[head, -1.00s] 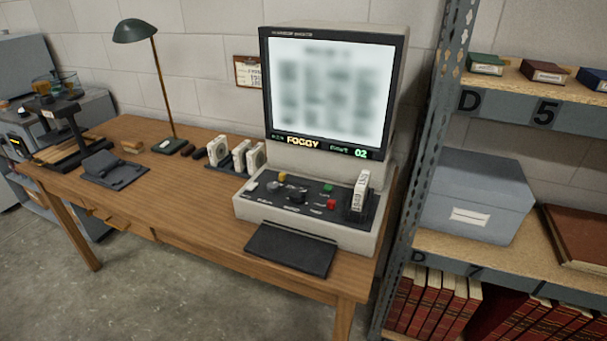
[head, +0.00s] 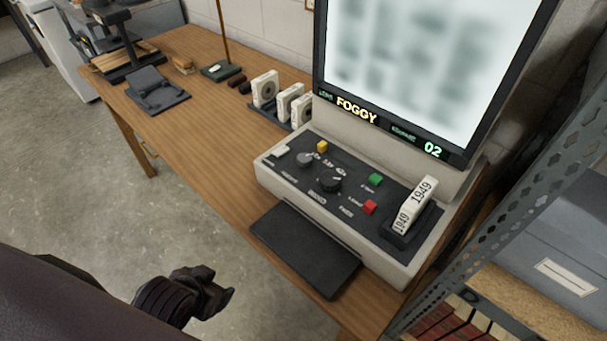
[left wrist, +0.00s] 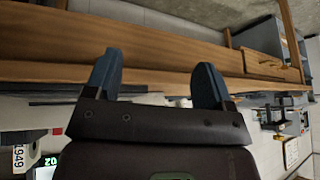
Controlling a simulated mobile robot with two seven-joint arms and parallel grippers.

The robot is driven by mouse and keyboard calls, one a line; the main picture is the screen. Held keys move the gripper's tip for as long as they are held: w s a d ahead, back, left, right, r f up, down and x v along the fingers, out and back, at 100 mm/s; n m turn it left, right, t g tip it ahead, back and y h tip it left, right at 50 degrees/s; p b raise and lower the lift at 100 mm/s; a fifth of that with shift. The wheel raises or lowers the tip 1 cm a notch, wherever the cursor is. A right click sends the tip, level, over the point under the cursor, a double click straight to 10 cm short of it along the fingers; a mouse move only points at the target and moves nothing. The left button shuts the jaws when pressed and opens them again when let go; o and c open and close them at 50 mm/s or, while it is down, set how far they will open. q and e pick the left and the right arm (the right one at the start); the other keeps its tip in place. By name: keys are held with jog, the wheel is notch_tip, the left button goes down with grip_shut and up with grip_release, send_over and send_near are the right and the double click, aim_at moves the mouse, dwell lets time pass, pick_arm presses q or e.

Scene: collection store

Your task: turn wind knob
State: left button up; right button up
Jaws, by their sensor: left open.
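The reader console (head: 400,262) stands on the wooden table below a large screen (head: 425,70) with a blurred page, reading FOGGY and 02. Its dark panel holds a black knob (head: 330,181) in the middle and a smaller grey knob (head: 305,160) to its left. The small labels below them are too blurred to tell which is the wind knob. My left gripper (head: 228,295) is at the lower left, over the floor in front of the table, apart from the console. In the left wrist view its two fingers (left wrist: 155,75) are spread, with nothing between them.
Yellow (head: 321,146), green (head: 376,180) and red (head: 370,207) buttons and an upright cartridge marked 1949 (head: 416,205) surround the knobs. A black tray (head: 305,250) juts out in front. White reels (head: 264,88) stand left. A metal shelf (head: 510,205) closes the right side.

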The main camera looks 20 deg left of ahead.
pick_arm(q)
jog(key=w+d+r+m+t, duration=0.4)
jog(key=w+r+m+t, duration=0.2)
jog(key=w+r, duration=0.6)
jog(key=w+d+r+m+t+h, duration=0.7)
jog(key=w+d+r+m, duration=0.3)
jog(key=d+r+m, duration=0.15)
jog(key=s+d+r+m+g+h, duration=0.2)
jog(key=d+m+g+h, duration=0.6)
jog(key=m, duration=0.8)
jog(key=s+d+r+m+g+h, duration=0.25)
jog(key=d+m+g+h, duration=0.5)
jog(key=m, duration=0.85)
jog(key=m+g+y, duration=0.4)
jog(key=m+y, duration=1.1)
jog(key=y, duration=0.7)
send_near(330, 178)
jog(key=shift+t+h, duration=0.25)
jog(key=f, duration=0.4)
jog(key=f+b, duration=0.1)
jog(key=f, duration=0.3)
jog(key=shift+s+a+f+b, duration=0.1)
jog(key=shift+a+b, duration=0.1)
jog(key=shift+b, duration=0.1)
jog(key=shift+f, duration=0.55)
